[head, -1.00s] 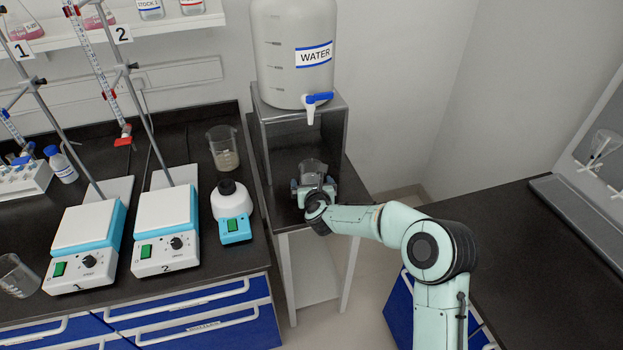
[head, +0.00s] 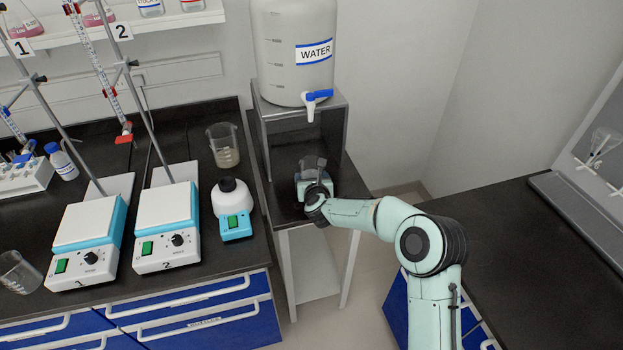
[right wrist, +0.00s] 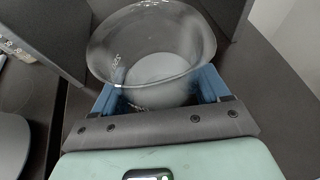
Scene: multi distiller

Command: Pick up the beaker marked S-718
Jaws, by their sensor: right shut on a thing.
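A clear glass beaker (head: 313,163) stands upright under the tap of the water container, on the small side table. My right gripper (head: 313,180) is shut on this beaker. In the right wrist view the beaker (right wrist: 152,55) sits between the two blue fingers of my right gripper (right wrist: 160,92). Faint white print shows on its glass, too small to read, so I cannot tell whether it says S-718. Another beaker (head: 224,146) with pale contents stands on the left bench, and an empty-looking one (head: 17,272) is at the far left. My left gripper is not in view.
A white water container (head: 298,52) with a blue tap stands on a dark stand (head: 343,115) around and above the held beaker. The right bench (head: 520,250) is mostly clear.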

